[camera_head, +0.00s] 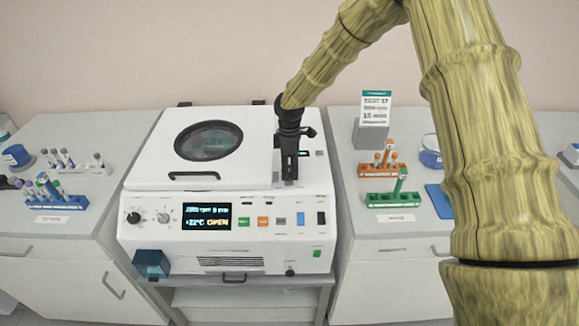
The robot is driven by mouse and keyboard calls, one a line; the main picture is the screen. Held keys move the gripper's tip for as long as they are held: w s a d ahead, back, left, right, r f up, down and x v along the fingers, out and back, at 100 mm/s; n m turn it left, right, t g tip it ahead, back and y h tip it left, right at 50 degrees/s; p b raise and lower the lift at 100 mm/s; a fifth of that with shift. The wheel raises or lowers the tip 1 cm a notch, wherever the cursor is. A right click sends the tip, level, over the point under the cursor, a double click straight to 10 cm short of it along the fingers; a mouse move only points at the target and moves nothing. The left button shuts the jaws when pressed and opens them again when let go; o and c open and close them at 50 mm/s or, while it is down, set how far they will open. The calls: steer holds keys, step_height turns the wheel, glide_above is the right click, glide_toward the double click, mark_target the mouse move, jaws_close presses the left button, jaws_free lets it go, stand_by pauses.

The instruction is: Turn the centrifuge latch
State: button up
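The white centrifuge (150,165) stands in the middle, with its lid (253,150) lying down over the top. The lid has a dark round window (208,141) and a dark slot handle (193,175). The lit display (207,216) on the front shows the word OPEN. My gripper (290,176) points down at the right part of the top, beside the lid's right edge. A small dark piece (310,132) sticks out just right of it; I cannot tell whether this is the latch. The gripper hides what lies behind it. Its fingers cannot be told apart.
On the right counter are a green rack (394,200), an orange rack (378,170), a sign on a grey block (372,130) and a blue pad (440,200). The left counter holds several tube racks (60,200). My arm crosses the right side.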

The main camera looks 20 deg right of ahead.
mark_target(290, 168)
step_height(290, 168, up, 12)
stand_by(0.7)
